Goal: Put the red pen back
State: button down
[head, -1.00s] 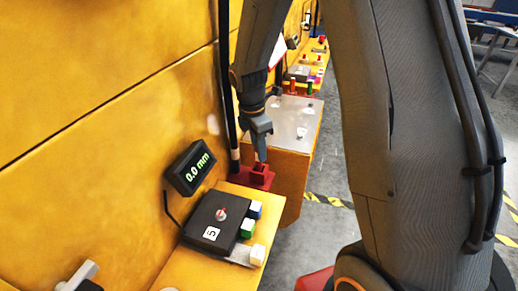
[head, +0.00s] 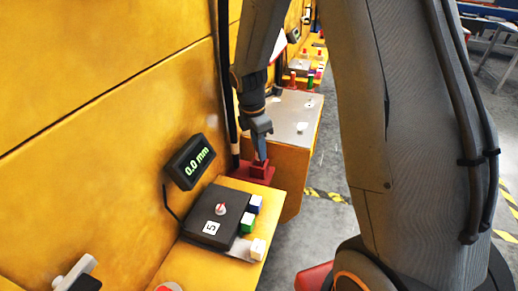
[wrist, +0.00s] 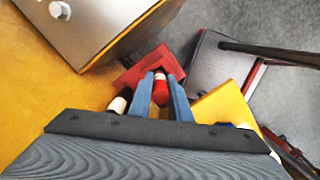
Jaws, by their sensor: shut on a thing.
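My gripper (head: 261,158) points down at the red holder (head: 254,171) on a red base beside the yellow wall. In the wrist view, my gripper (wrist: 161,90) is shut on the red pen (wrist: 160,93), which shows its rounded red end and a pale band between the two blue-grey fingers. The red holder (wrist: 138,76) lies right around and behind the fingertips there. I cannot tell how deep the pen sits in the holder. In the head view the pen cannot be told apart from the holder.
A metal-topped yellow block (head: 290,118) stands behind.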

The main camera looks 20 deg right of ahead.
jog(key=shift+f, duration=0.3)
dwell(0.7)
jog(key=c, duration=1.6)
grip_release()
jog(key=shift+o, duration=0.2)
jog(key=r, duration=0.2)
jog(key=r+b, duration=0.1)
jog(key=r, duration=0.2)
jog(key=a+r, duration=0.1)
jog(key=r, duration=0.2)
notch_tip(320, 180, up, 7)
jog(key=p, duration=0.6)
jog(key=shift+f, duration=0.15)
jog(key=shift+s, duration=0.1)
jog(key=s+f+m+b, duration=0.2)
jog(key=s+f+m, duration=0.1)
jog(key=s+m, duration=0.5)
jog(key=s+f+m+t+y+b, duration=0.1)
jog(key=s+f+m+b, duration=0.1)
jog(key=s+m, duration=0.7)
jog(key=f+m, duration=0.1)
jog(key=m, duration=0.1)
jog(key=shift+d+f+m+b, duration=0.25)
jog(key=shift+d+m+b, duration=0.1)
jog(key=shift+m, duration=0.05)
